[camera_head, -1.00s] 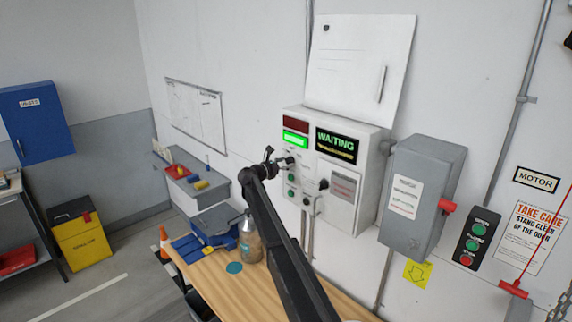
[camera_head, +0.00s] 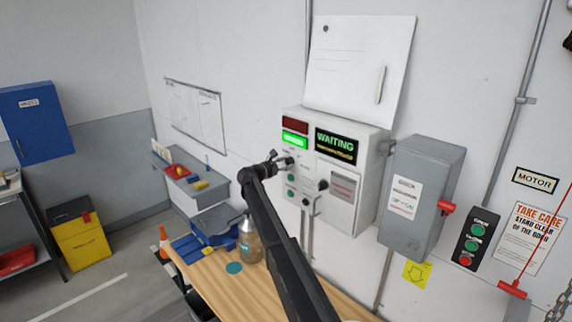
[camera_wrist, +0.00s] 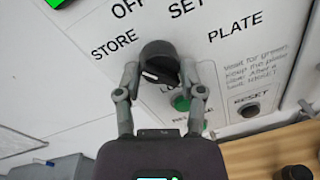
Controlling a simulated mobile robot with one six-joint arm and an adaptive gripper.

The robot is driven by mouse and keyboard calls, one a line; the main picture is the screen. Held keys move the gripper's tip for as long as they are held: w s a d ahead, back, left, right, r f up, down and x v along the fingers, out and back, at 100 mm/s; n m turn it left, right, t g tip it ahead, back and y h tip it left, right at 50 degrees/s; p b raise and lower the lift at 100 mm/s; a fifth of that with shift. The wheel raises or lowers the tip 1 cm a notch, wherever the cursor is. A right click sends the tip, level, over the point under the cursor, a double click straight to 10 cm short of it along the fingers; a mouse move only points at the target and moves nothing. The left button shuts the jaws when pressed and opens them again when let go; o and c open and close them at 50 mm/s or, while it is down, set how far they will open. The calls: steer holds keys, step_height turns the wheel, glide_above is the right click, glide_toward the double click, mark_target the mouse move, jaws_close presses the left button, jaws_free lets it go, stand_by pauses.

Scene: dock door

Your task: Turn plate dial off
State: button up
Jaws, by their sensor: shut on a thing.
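The black dial (camera_wrist: 159,62) on the white control panel has a pale mark on its lower left side in the wrist view. The words OFF, SET, STORE and PLATE are printed around it. My gripper (camera_wrist: 160,78) is shut on this dial, one finger on each side. In the head view my gripper (camera_head: 280,162) reaches the left side of the control box (camera_head: 365,180), below the lit green display (camera_head: 294,139); it partly hides the dial there.
A green button (camera_wrist: 181,102) and a dark RESET button (camera_wrist: 249,110) lie below the dial. A second black knob (camera_head: 323,185) is to the right. A wooden table (camera_head: 215,278) with a bottle (camera_head: 250,243) stands below. A grey switch box (camera_head: 425,175) is further right.

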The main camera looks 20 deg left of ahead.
steer(key=m, duration=0.6)
steer(key=shift+r+p, duration=0.1)
steer(key=shift+p, duration=0.2)
steer(key=shift+m, duration=0.3)
steer(key=shift+w, duration=0.1)
steer(key=o, duration=1.2)
steer(key=shift+c, duration=0.2)
